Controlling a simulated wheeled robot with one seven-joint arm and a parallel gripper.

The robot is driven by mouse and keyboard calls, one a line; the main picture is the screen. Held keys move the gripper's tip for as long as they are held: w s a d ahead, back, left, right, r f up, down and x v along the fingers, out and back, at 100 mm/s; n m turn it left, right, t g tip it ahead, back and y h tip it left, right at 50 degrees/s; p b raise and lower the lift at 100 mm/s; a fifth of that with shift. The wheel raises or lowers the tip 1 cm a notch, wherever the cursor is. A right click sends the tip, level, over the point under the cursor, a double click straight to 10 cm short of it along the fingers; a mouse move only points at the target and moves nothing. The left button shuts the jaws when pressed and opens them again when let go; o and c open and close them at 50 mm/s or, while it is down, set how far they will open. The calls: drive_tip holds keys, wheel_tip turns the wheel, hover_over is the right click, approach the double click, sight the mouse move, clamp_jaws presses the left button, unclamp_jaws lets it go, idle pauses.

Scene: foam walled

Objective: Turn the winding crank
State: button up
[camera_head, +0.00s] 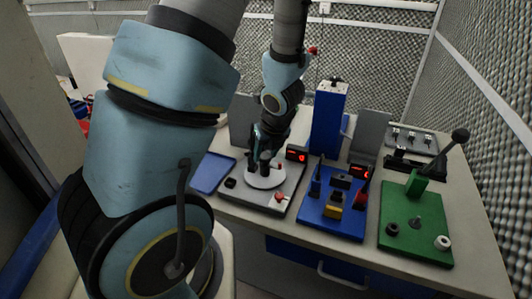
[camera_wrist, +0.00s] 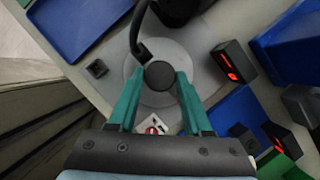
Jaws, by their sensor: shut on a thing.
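The winding crank has a dark round knob (camera_wrist: 159,75) and a bent black arm (camera_wrist: 137,35) in the wrist view. It sits over a pale round disc (camera_wrist: 188,72), which also shows as a white disc (camera_head: 262,182) on a grey base plate in the head view. My gripper (camera_wrist: 160,80) has its two teal fingers closed on either side of the knob, pointing down at the disc. In the head view my gripper (camera_head: 266,158) is above the disc and hides most of the crank.
A small box with a red display (camera_head: 297,153) stands beside the disc. A blue tray (camera_head: 212,173) lies to the left. A blue board (camera_head: 333,218) with several blocks and a green board (camera_head: 415,228) with a lever stand to the right. Foam walls enclose the table.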

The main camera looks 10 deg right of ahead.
clamp_jaws()
drive_tip(key=shift+f+m+b, duration=0.1)
drive_tip(key=shift+m+b, duration=0.4)
drive_tip(key=shift+b, duration=0.3)
